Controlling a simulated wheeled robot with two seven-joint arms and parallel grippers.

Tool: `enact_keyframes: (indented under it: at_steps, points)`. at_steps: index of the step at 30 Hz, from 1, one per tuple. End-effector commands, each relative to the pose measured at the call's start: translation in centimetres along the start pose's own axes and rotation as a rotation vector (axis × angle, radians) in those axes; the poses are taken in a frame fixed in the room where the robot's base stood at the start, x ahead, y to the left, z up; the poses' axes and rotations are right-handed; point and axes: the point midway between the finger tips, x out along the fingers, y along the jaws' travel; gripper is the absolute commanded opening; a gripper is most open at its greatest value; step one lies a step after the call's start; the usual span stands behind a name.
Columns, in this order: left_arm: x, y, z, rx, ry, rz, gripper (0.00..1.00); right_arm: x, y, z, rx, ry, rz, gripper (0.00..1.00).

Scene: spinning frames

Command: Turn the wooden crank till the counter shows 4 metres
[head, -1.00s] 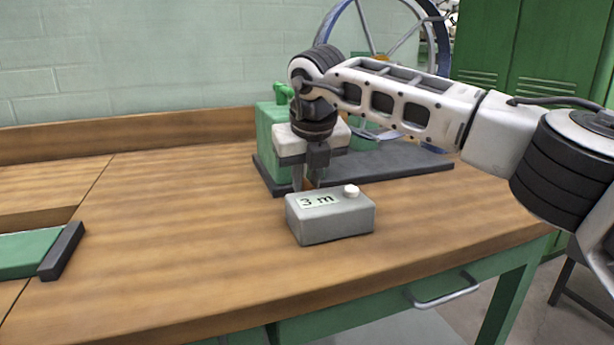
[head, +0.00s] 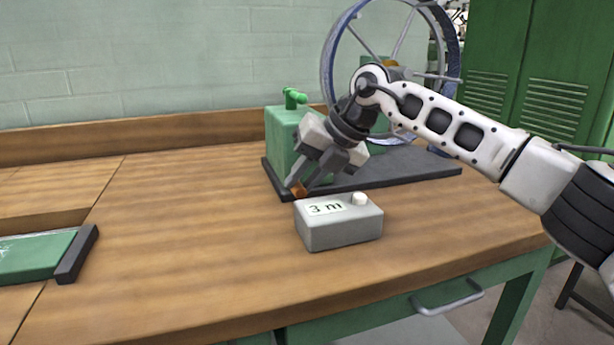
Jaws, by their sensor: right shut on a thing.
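The counter (head: 338,226) is a grey box on the table with a white button on top; its label reads "3 m". The crank belongs to a green machine (head: 283,135) on a dark base behind the counter. Only a small brown piece of the wooden crank handle (head: 299,191) shows between my right fingertips. My right gripper (head: 303,188) is shut on it, tilted down to the left, just behind and left of the counter. The rest of the crank is hidden by the gripper. My left gripper is out of view.
A large spoked wheel (head: 329,62) stands at the back of the dark base (head: 420,168). A green tray-like thing with a dark end bar (head: 77,254) lies at the left. The wooden tabletop (head: 180,230) between is clear. Green lockers (head: 545,90) stand at the right.

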Motion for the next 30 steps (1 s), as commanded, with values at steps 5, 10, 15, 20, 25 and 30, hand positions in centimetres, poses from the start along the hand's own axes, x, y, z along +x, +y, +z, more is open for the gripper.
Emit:
enact_keyframes:
  at_steps: [5, 10, 15, 20, 25, 30]
  points:
    - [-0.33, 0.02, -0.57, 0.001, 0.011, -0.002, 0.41, -0.2, 0.13, 0.14, 0.018, -0.004, 0.041, 0.0]
    - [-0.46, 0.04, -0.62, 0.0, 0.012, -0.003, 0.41, -0.21, 0.18, 0.15, 0.022, -0.004, 0.052, 0.0]
    - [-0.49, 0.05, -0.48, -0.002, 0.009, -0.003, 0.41, -0.21, 0.18, 0.16, 0.022, -0.005, 0.052, 0.0]
    - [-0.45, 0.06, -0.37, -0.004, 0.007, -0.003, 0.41, -0.2, 0.18, 0.16, 0.022, -0.005, 0.051, 0.3]
    - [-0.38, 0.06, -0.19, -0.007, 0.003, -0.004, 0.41, -0.15, 0.19, 0.12, 0.021, -0.003, 0.051, 0.41]
    - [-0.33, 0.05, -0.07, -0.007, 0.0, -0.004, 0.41, -0.22, 0.19, 0.09, 0.021, -0.002, 0.05, 0.41]
